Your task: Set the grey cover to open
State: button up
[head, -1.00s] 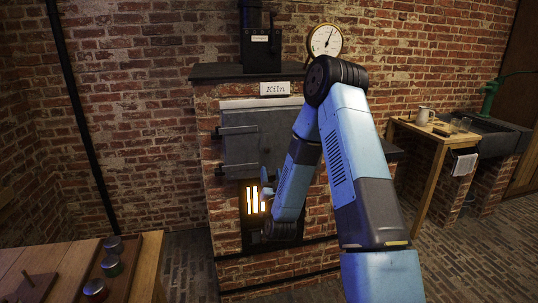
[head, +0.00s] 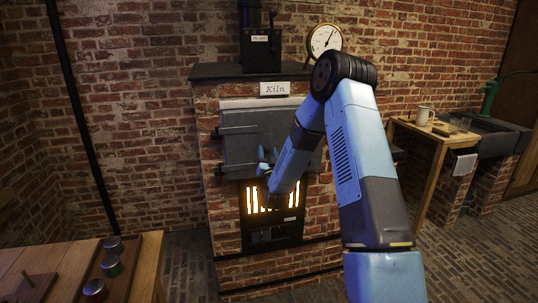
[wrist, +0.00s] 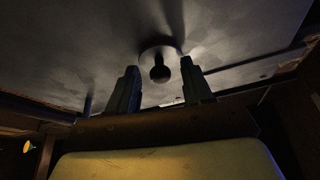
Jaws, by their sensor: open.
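The grey cover (head: 240,147) is a flat metal plate on the front of the brick kiln, above the glowing fire grate. It stands across the kiln front, with hinge-like bars at its left edge. My gripper (head: 267,159) is in front of its lower middle part, fingers pointing up and apart. In the wrist view the cover (wrist: 60,50) fills the upper part, with a dark round knob (wrist: 160,73) on it. My gripper (wrist: 160,85) is open, with one finger on each side of the knob in the picture. I cannot tell whether they touch it. My arm hides the cover's right part.
The fire grate (head: 256,198) glows just below the cover. A "Kiln" sign (head: 274,88), a round gauge (head: 325,40) and a dark flue box (head: 261,48) are above. A wooden table (head: 150,258) with several jars stands at the lower left; a side table (head: 440,150) is right.

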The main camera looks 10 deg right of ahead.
jog(key=shift+c, duration=0.2)
grip_shut()
dwell(0.3)
jog(key=shift+d, duration=0.25)
